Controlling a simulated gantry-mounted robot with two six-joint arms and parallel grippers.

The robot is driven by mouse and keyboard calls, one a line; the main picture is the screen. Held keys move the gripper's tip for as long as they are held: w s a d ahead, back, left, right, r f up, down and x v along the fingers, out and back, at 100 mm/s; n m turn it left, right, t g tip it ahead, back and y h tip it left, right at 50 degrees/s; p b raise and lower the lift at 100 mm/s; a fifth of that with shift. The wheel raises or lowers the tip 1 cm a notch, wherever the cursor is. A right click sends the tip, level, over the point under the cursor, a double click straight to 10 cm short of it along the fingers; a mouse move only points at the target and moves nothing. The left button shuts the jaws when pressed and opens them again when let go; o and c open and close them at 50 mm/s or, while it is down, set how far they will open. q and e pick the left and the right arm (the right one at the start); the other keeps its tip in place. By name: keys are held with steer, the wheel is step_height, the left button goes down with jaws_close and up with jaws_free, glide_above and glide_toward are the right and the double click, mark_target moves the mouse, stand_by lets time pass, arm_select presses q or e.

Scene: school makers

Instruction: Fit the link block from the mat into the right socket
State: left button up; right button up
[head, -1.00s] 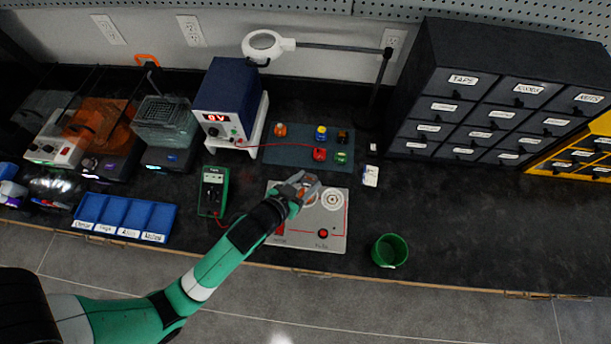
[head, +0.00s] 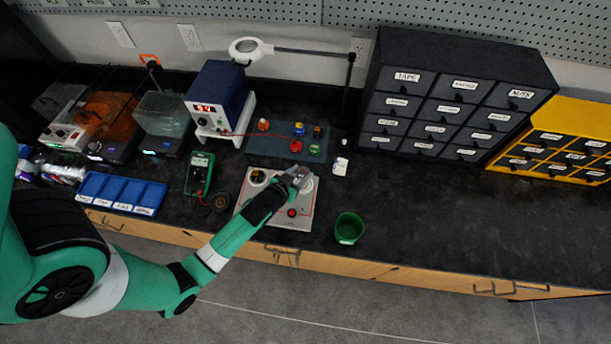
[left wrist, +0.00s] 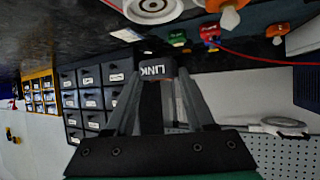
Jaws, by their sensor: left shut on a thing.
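My left gripper (head: 299,177) is over the right part of the grey board (head: 303,222) in the head view. In the left wrist view its fingers (left wrist: 158,88) are shut on the dark link block (left wrist: 156,67), whose white LINK label shows upside down. A round socket with pale rings (left wrist: 152,8) shows empty at the top of that view, apart from the block. In the head view the arm and gripper hide part of the board. My right gripper is not in view.
The blue-grey mat (head: 270,150) behind the board bears several small coloured blocks. A green cup (head: 348,229) stands right of the board, a multimeter (head: 199,174) left of it. The power supply (head: 216,95) and dark drawer cabinet (head: 450,100) stand behind. The bench at right is clear.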

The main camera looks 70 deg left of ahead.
arm_select(q)
step_height(320, 180, down, 6)
steer(key=b, duration=0.5)
steer(key=shift+r, duration=0.15)
steer(key=shift+r, duration=0.1)
stand_by(0.7)
steer(key=shift+f+b, duration=0.5)
steer(key=shift+f, duration=0.2)
steer(key=o, duration=1.1)
steer(key=shift+c, duration=0.2)
